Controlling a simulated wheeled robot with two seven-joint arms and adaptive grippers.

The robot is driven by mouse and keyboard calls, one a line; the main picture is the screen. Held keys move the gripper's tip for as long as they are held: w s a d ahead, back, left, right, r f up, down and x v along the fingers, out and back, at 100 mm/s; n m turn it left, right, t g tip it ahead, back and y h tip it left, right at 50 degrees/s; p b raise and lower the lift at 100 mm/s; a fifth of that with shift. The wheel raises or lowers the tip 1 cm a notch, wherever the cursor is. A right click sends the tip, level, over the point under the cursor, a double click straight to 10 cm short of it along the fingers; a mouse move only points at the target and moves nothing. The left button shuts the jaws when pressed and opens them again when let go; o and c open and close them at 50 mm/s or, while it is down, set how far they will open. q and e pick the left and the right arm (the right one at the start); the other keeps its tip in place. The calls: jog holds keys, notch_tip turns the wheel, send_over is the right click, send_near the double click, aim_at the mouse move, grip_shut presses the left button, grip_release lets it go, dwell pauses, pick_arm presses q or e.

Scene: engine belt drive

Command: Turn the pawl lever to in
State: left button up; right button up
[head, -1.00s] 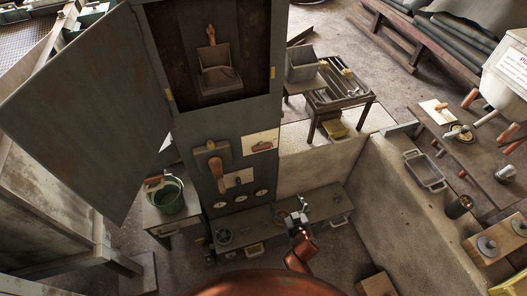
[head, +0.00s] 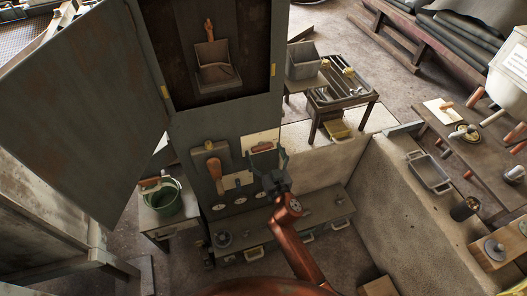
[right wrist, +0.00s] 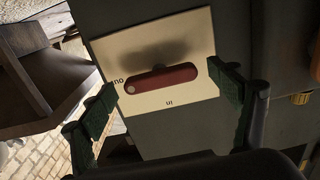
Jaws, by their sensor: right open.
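The pawl lever (head: 262,147) is a short dark-red bar on a cream plate (head: 250,140) on the grey cabinet front. In the right wrist view the lever (right wrist: 162,78) lies nearly level across the plate (right wrist: 185,30), with a small round mark at its left end. That end is by a partly covered label, seemingly an upside-down "out"; an upside-down "in" is below the lever. My right gripper (head: 267,160) is open in front of the plate. In the wrist view its fingers (right wrist: 164,98) flank the lever; contact cannot be told. My left gripper is not in view.
A brown-handled lever (head: 215,172) and a row of gauges (head: 240,200) are on the cabinet left of and below the plate. An open cabinet door (head: 85,100) hangs at left. A bench (head: 300,222) with small parts runs below. A green bucket (head: 166,198) stands left.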

jog(key=shift+w, duration=0.2)
jog(key=shift+c, duration=0.3)
jog(key=c, duration=1.1)
